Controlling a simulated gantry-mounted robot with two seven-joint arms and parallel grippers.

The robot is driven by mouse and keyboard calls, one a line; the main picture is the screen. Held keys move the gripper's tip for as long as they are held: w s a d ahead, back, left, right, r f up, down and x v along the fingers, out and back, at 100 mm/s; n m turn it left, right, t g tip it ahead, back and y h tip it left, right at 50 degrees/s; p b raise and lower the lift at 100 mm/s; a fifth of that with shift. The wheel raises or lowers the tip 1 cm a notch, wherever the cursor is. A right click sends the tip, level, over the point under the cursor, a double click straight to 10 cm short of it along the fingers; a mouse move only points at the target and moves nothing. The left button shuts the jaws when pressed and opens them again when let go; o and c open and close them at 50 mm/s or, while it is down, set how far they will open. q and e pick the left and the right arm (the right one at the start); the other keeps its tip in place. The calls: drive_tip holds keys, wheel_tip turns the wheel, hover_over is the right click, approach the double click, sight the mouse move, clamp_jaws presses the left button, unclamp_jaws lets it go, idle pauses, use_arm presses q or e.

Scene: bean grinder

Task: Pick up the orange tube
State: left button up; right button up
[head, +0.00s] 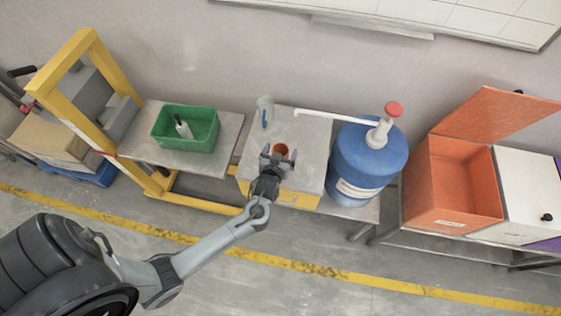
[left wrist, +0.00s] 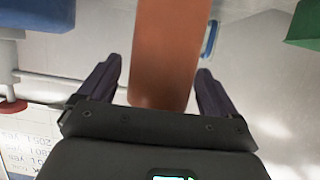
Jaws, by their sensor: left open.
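The orange tube (head: 282,149) stands on the grey-topped table, and its round open end shows in the head view. In the left wrist view the orange tube (left wrist: 168,45) fills the space between the fingers. My left gripper (head: 278,157) is at the tube in the head view. In the left wrist view the left gripper (left wrist: 158,70) is open, with one dark finger on each side of the tube and a visible gap on both sides. The gripper hides the tube's lower part in the head view. My right gripper is not in view.
A clear cup (head: 265,104) stands behind the tube. A blue drum (head: 366,160) with a red-topped pump (head: 393,109) is on the right, its white spout reaching over the table. A green bin (head: 203,133) is on the left; an orange box (head: 440,188) is far right.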

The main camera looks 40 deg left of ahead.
use_arm(q)
drive_tip(key=shift+c, duration=0.2)
drive_tip(key=c, duration=1.4)
